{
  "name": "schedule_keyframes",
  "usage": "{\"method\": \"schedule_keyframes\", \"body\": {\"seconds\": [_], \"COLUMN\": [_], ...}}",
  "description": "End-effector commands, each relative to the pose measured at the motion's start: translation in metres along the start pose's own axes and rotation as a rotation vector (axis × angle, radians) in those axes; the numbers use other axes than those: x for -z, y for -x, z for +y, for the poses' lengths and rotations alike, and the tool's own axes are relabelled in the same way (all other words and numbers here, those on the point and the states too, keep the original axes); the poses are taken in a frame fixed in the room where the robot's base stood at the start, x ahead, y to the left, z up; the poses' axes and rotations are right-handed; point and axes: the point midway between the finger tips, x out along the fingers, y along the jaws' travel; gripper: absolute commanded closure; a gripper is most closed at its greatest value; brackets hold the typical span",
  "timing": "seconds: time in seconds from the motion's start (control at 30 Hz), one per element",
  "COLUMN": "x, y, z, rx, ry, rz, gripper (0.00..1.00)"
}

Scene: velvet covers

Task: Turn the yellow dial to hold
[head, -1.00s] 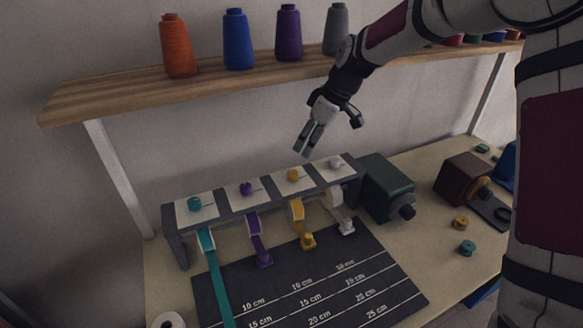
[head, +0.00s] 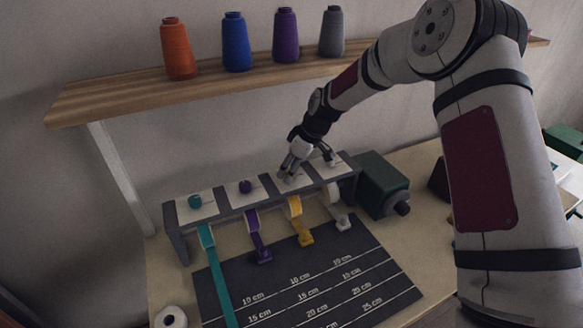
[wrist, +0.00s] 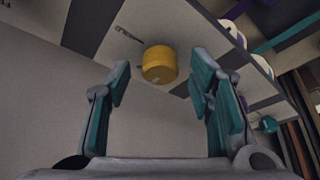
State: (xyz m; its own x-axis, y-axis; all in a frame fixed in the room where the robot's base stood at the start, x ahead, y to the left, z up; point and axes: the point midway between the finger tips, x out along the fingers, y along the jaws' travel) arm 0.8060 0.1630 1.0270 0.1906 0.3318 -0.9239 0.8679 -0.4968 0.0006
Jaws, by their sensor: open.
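The yellow dial (wrist: 159,64) sits on a pale plate and shows in the wrist view just ahead of my fingers, centred between them. A dark pointer mark (wrist: 128,34) lies on the plate beside it; any lettering is too small to read. My gripper (wrist: 162,95) is open, with one teal-padded finger on each side and nothing held. In the head view my gripper (head: 288,172) hangs over the third plate of the grey rack (head: 235,213) and hides the yellow dial there. I cannot tell whether a finger touches it.
The teal dial (head: 195,201) and purple dial (head: 245,186) stand to the left on the rack. Ribbons hang from its front over a dark measuring mat (head: 285,292). A green box (head: 382,184) stands close on the right. A shelf (head: 150,95) with several thread cones is above.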

Motion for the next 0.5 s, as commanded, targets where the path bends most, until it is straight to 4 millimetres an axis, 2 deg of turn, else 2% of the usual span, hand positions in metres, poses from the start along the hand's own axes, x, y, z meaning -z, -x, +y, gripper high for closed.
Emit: {"method": "schedule_keyframes", "body": {"seconds": [0.1, 0.3, 0.5], "x": [0.0, -0.0001, -0.0001], "y": [0.0001, 0.0001, 0.0002], "z": [0.0, -0.0001, -0.0003], "rx": [0.0, 0.0, -0.001], "ry": [0.0, 0.0, -0.004], "rz": [0.0, 0.0, 0.0], "gripper": [0.54, 0.99, 1.0]}}
